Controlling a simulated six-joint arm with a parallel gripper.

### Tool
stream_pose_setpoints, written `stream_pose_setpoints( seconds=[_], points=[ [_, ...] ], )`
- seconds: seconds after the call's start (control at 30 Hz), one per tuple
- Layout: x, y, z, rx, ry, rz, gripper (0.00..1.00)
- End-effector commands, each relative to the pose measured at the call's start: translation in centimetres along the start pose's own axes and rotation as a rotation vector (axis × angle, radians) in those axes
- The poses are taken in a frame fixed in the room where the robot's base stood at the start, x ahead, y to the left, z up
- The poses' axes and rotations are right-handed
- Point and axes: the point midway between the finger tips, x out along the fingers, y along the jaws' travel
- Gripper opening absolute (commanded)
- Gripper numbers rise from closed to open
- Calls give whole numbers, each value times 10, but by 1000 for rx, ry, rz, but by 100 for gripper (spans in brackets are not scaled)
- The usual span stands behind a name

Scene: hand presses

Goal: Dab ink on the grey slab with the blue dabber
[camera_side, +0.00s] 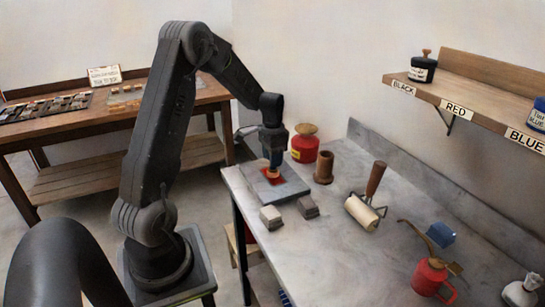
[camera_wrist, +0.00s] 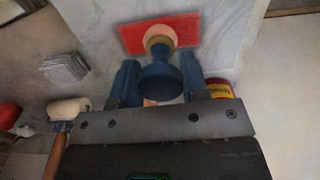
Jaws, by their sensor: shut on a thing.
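My gripper (camera_side: 272,150) points down over the grey slab (camera_side: 289,191) on the table. It is shut on the blue dabber, whose round blue body shows between the fingers (camera_wrist: 158,76) in the wrist view. The dabber (camera_wrist: 160,84) has a tan lower end over a red ink patch (camera_wrist: 187,28). In the side view its lower end is at the red patch (camera_side: 268,172); I cannot tell whether it touches. The slab also shows in the wrist view (camera_wrist: 215,20), pale around the patch.
A red tin (camera_side: 305,149) and a brown cup (camera_side: 324,167) stand close behind the slab. A roller (camera_side: 364,208) and red oil can (camera_side: 430,278) are to the right. A shelf (camera_side: 480,95) holds ink jars.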

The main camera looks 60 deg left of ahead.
Motion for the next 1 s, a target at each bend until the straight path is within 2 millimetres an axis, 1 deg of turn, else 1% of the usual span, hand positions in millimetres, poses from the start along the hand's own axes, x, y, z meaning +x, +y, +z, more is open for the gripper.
stream_pose_setpoints(
  seconds=[0.53,1.0],
  points=[
    [1,0,0,0,-2,1,17],
    [-35,0,0,0,1,-1,17]
  ],
)
